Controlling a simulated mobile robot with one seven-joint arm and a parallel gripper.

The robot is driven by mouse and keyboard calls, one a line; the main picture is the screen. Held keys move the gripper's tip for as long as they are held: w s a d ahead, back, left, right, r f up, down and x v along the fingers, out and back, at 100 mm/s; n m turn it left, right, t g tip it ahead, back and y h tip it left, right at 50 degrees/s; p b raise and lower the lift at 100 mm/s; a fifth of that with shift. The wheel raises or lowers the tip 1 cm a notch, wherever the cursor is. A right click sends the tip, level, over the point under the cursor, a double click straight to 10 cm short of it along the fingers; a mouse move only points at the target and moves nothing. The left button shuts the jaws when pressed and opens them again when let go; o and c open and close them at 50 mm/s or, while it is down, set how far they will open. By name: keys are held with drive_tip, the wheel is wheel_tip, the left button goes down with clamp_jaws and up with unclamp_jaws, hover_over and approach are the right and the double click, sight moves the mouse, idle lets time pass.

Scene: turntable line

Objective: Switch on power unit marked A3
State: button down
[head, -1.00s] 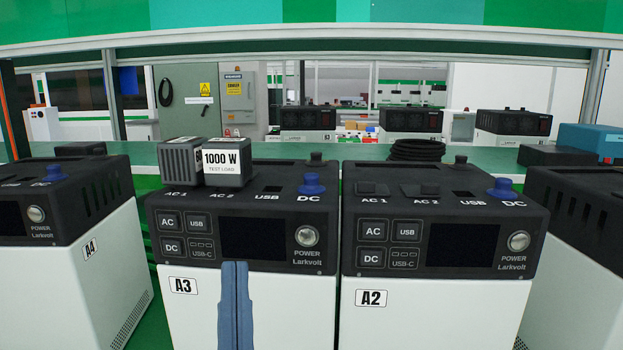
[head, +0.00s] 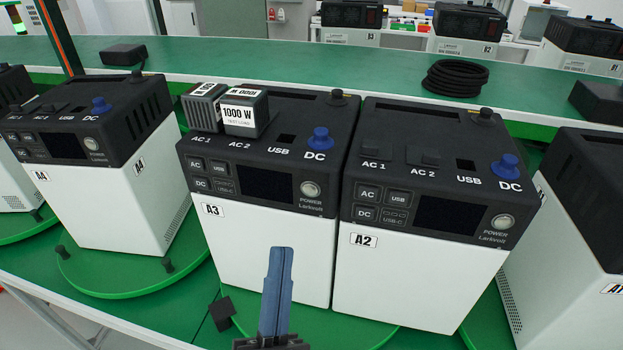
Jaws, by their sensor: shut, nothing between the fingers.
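The power unit marked A3 (head: 262,245) stands in the middle of the head view, white below with a black top and front panel. Its round silver POWER button (head: 310,189) is at the right of the panel, beside a dark screen (head: 265,186). AC, DC and USB-C buttons sit left of the screen. Two test load blocks, one labelled 1000 W (head: 244,113), sit on its AC outlets, and a blue DC plug (head: 320,139) is on top. My gripper (head: 282,250) is shut and empty, its fingertips in front of A3's white front, below the POWER button in the picture.
Unit A2 (head: 415,275) stands close at the right with its own POWER button; A4 (head: 115,200) stands left on a green turntable (head: 120,278). A coiled black cable (head: 455,78) lies on the green bench behind. Open floor shows at lower left.

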drive_tip(key=b, duration=0.2)
approach(307, 177)
wheel_tip(307, 177, up, 4)
drive_tip(key=shift+w+d+b, duration=0.2)
drive_tip(key=shift+w+b, duration=0.2)
drive_tip(key=shift+w, duration=0.75)
idle(1.2)
drive_tip(key=shift+w+d+b, duration=0.1)
drive_tip(key=shift+w+b, duration=0.25)
drive_tip(key=shift+w, duration=0.05)
drive_tip(key=shift+w+d+b, duration=0.1)
drive_tip(key=shift+w+b, duration=0.2)
idle(0.5)
idle(0.3)
drive_tip(key=shift+s+a, duration=0.25)
drive_tip(key=shift+s, duration=0.5)
